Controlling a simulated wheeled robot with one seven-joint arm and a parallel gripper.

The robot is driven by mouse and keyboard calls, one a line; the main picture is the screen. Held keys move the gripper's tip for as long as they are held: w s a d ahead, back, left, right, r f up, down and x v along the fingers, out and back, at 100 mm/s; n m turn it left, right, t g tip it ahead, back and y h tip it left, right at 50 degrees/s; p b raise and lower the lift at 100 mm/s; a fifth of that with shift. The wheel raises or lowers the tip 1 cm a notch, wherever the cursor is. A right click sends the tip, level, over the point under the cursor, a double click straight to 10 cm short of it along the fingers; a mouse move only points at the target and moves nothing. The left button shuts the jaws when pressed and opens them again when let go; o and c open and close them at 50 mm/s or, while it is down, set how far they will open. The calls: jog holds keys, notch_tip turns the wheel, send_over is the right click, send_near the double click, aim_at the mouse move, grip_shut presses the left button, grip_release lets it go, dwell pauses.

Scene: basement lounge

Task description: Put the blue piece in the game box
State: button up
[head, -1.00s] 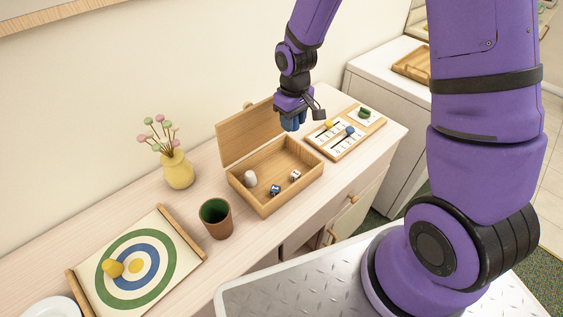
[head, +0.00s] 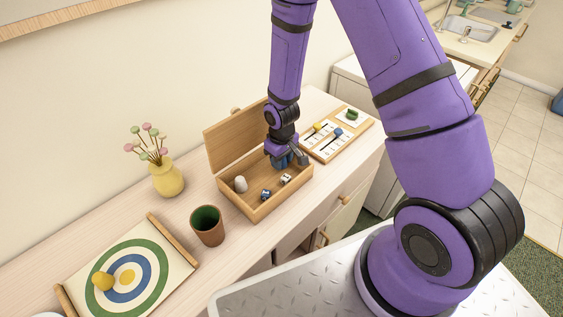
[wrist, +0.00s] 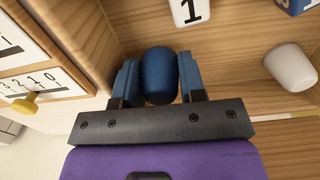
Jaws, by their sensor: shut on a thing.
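The blue piece (wrist: 159,74) is rounded and dark blue, gripped between the two blue fingers of my gripper (wrist: 158,66) in the wrist view. In the head view my gripper (head: 285,163) points down over the right rear part of the open game box (head: 253,214); the fingers hide the piece there. The box is wooden with its lid raised at the back. Inside lie a white rounded piece (head: 241,184), a blue die (head: 266,194) and a white die (head: 286,179). I cannot tell whether the held piece touches the box floor.
A wooden score board (head: 338,148) with a yellow and a blue peg lies right of the box. A brown cup (head: 207,226), a yellow vase (head: 167,180) and a target board (head: 128,275) with a yellow piece (head: 102,281) stand to the left.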

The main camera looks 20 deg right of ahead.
jog(key=shift+f, duration=0.7)
jog(key=o, duration=0.6)
jog(key=shift+f, duration=0.1)
notch_tip(320, 180, up, 12)
jog(key=shift+r, duration=0.2)
